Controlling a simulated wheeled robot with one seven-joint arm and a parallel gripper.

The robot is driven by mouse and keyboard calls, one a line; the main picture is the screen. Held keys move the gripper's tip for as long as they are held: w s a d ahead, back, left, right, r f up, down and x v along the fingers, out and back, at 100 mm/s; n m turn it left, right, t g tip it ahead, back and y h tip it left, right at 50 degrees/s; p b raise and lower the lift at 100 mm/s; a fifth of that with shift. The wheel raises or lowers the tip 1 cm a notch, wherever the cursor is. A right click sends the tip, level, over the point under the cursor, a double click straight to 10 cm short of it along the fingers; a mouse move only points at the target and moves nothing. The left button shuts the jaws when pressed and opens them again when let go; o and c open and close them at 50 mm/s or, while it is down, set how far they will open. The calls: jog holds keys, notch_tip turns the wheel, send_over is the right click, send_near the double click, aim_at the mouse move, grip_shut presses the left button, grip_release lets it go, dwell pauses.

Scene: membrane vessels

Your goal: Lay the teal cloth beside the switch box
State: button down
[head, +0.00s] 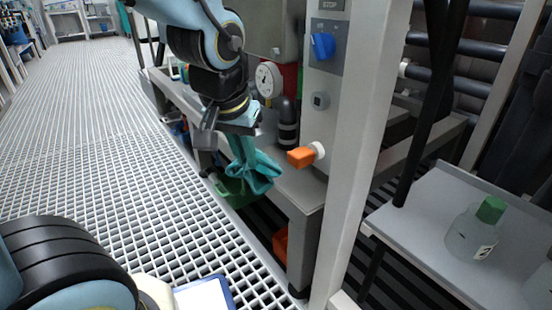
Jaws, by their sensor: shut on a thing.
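My gripper (240,128) points down over the grey bench in the middle of the head view. It is shut on the teal cloth (252,172). The cloth hangs bunched and creased below the jaws, near the bench's front edge. I cannot tell whether its lower end touches the bench. No thing is clearly marked as the switch box; a grey panel (324,62) with a blue knob and a STOP label is on the pale post, up and to the right of my gripper.
An orange-handled valve (301,157) sticks out from the post, right of the cloth. A round gauge (268,80) and a dark cylinder (288,125) stand close behind my gripper. A green container (232,192) is below. A green-capped bottle (474,228) stands on the right shelf (420,205).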

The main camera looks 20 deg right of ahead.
jog(key=w+d+p, duration=0.1)
jog(key=p, duration=0.5)
jog(key=w+d+p, duration=0.2)
jog(key=p, duration=0.4)
jog(key=shift+w+r, duration=0.3)
jog(key=shift+r, duration=0.05)
jog(key=p, duration=0.2)
jog(key=shift+d+p, duration=0.1)
jog(key=shift+p, duration=0.25)
jog(key=shift+w+d+f, duration=0.7)
jog(key=shift+w+d, duration=0.7)
jog(key=shift+w, duration=0.1)
jog(key=shift+w+d+f, duration=0.7)
jog(key=shift+w+d, duration=0.65)
jog(key=shift+w, duration=0.1)
jog(key=shift+w+d+f, duration=0.7)
jog(key=shift+w+d, duration=0.7)
jog(key=shift+w, duration=0.1)
